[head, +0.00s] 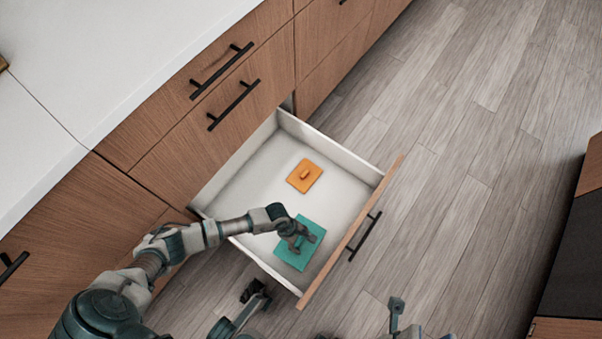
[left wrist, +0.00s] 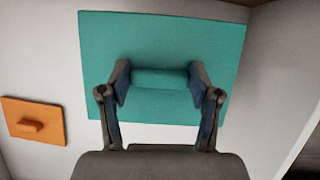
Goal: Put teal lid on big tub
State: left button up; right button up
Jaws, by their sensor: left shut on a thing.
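The teal lid (head: 293,256) is a flat square in the open drawer, near its front corner. In the left wrist view the teal lid (left wrist: 165,38) has a bar handle (left wrist: 160,78) across its middle. My left gripper (head: 297,238) is over the lid, and its fingers (left wrist: 160,82) are shut on that handle from both ends. I cannot tell whether the lid touches the drawer floor. My right gripper (head: 256,290) shows small at the bottom, outside the drawer; its finger state is unclear. I see no big tub.
An orange lid (head: 304,175) with a handle lies in the drawer (head: 262,170) behind the teal one. The drawer front (head: 348,238) and side walls stand around both lids. A white counter (head: 90,60) runs above the wooden cabinets at upper left.

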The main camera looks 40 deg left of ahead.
pick_arm(q)
jog(key=shift+f, duration=0.25)
dwell(0.5)
jog(key=shift+f, duration=0.15)
dwell(0.4)
jog(key=o, duration=1.1)
jog(key=shift+o, duration=0.8)
